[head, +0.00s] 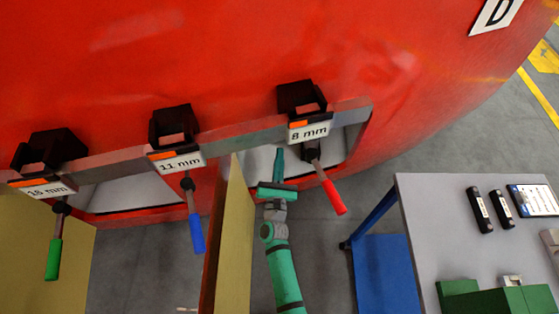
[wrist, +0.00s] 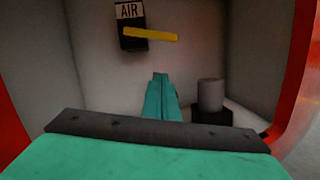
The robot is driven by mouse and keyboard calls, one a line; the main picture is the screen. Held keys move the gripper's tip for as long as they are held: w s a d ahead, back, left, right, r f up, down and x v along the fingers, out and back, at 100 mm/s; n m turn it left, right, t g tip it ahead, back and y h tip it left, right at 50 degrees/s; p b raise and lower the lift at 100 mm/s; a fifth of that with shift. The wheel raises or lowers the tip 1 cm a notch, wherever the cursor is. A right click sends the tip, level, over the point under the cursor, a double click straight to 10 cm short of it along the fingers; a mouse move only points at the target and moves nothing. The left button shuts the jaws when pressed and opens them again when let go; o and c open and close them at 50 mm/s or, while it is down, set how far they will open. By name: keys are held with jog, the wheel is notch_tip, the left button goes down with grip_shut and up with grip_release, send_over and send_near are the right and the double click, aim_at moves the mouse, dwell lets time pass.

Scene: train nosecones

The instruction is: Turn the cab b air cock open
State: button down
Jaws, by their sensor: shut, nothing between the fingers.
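In the wrist view, the air cock shows as a yellow lever (wrist: 150,35) on the back wall of a recess. The lever lies nearly level, pointing right from a black block with a white AIR label (wrist: 129,12). My gripper (wrist: 160,76) is shut and empty, inside the recess, below the lever and apart from it. In the head view, my gripper (head: 279,152) reaches up into the opening under the 8 mm label (head: 308,132). The lever is hidden there. No cab b marking shows, but a D plate (head: 495,14) is on the red nosecone (head: 230,60).
A grey cylinder on a dark base (wrist: 211,103) stands in the recess, right of my gripper. A red-handled tool (head: 333,196) hangs close right of my arm. A yellowish panel (head: 236,240) stands close left. A grey table (head: 440,225) is at right.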

jog(key=w+d+r, duration=0.1)
jog(key=w+r, duration=0.4)
jog(key=shift+w+d+r, duration=0.2)
jog(key=shift+w, duration=0.1)
dwell(0.4)
